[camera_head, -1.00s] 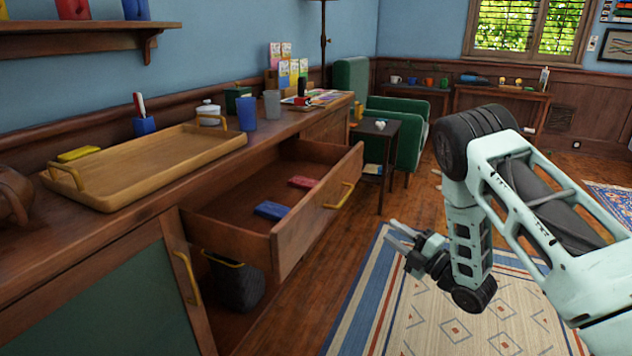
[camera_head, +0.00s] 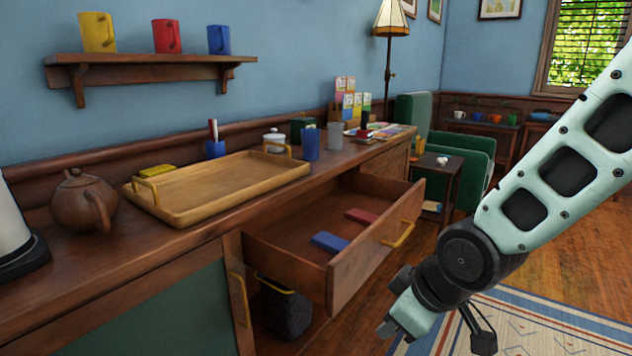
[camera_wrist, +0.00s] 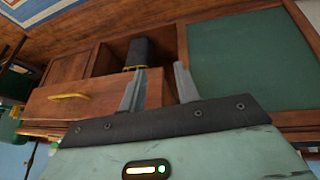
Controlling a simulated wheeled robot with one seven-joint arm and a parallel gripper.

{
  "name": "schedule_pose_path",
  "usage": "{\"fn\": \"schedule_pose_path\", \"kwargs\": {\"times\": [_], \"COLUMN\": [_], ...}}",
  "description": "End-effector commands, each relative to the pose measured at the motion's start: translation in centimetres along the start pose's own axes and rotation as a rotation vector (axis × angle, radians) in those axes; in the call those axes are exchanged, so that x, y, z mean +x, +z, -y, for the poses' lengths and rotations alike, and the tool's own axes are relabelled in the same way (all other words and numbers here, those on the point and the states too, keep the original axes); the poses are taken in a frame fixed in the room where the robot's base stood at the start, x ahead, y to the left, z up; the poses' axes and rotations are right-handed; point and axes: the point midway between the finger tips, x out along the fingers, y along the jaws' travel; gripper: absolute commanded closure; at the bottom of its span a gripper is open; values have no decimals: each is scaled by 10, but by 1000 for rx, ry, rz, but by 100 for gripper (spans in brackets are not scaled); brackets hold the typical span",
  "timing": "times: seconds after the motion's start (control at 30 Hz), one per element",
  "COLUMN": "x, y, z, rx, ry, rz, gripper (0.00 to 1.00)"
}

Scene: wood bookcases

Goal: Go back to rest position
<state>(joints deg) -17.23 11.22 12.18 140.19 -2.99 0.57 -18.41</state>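My gripper (camera_wrist: 158,70) is open in the wrist view, its two fingers apart with nothing between them. In the head view my arm comes down from the upper right, bent, with its end low in front of the open drawer; the fingers are hard to make out there. The wooden drawer (camera_head: 362,275) stands pulled out, with a blue item (camera_head: 329,242) and a red item (camera_head: 361,216) inside. In the wrist view the drawer front (camera_wrist: 85,97) shows left of the fingers, apparently beyond them.
A wooden tray (camera_head: 222,188), a brown teapot (camera_head: 82,203) and cups stand on the cabinet top. A dark basket (camera_head: 285,310) sits in the compartment below the drawer. A small side table (camera_head: 440,168) and green armchair (camera_head: 470,145) are behind. A patterned rug (camera_head: 545,325) lies on the floor.

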Motion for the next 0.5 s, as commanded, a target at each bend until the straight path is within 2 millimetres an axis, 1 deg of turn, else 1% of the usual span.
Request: {"fn": "schedule_pose_path", "kwargs": {"times": [0.03,0.1,0.2,0.3,0.4,0.43,0.5], "x": [-16,-34,-59,-82,-105,-115,-130], "y": [9,26,49,72,96,95,84], "z": [20,45,74,98,118,119,114], "rx": [28,73,127,168,204,213,213], "ry": [-29,-65,-99,-118,-126,-127,-128], "rz": [51,135,245,345,443,458,454], "gripper": [68,68,68,68,68,68,68]}}
